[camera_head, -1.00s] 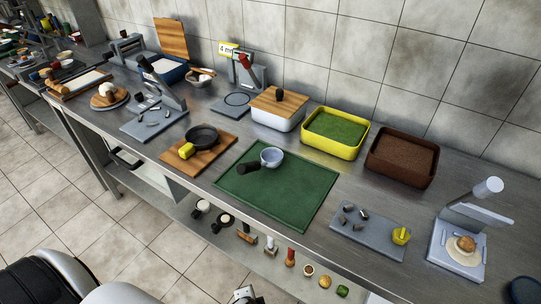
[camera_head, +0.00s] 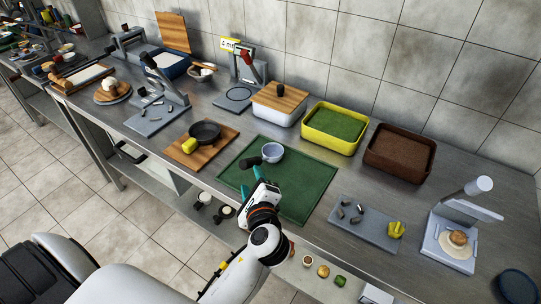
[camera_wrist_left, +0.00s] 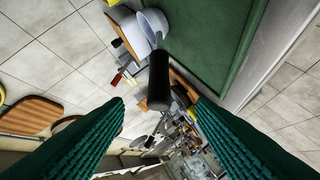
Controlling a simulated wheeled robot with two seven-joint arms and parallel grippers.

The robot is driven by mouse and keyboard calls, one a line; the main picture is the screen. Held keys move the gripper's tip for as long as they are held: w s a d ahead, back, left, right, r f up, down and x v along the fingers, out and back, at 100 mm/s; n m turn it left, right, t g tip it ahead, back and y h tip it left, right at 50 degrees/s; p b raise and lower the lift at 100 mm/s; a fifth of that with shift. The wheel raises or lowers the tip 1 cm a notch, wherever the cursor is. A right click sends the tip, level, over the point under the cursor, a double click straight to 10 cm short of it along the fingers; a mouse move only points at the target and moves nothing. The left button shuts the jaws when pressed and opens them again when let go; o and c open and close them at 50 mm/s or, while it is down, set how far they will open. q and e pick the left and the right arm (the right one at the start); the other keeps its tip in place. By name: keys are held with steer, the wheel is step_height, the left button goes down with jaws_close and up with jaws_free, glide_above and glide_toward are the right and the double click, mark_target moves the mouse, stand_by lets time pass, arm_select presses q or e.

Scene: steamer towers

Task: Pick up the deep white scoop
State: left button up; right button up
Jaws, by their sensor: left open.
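The deep white scoop (camera_head: 273,153) rests on the green mat (camera_head: 306,187), its black handle (camera_head: 250,162) pointing left. In the left wrist view its white cup (camera_wrist_left: 152,26) is at the top and its black handle (camera_wrist_left: 158,82) points down between my fingers. My left gripper (camera_head: 257,181) is over the mat, on the near side of the scoop. Its two teal fingers also show wide apart in the left wrist view (camera_wrist_left: 160,104), with nothing held between them. My right gripper is not in view.
A dark pan with a yellow handle (camera_head: 190,146) stands on a wooden board left of the mat. Behind are a lidded white container (camera_head: 273,112), a yellow tub (camera_head: 352,148) and a brown tub (camera_head: 428,172). A grey slab (camera_head: 350,229) with small pieces lies right.

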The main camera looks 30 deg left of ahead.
mark_target(248, 168)
arm_select(q)
steer(key=p+x, duration=0.1)
steer(key=x, duration=0.4)
steer(key=shift+w+a, duration=0.15)
steer(key=p+x, duration=0.1)
steer(key=x, duration=0.4)
steer(key=shift+w+a+f, duration=0.1)
steer(key=shift+w+a, duration=0.05)
steer(key=shift+w, duration=0.05)
steer(key=shift+c, duration=0.4)
jaws_close()
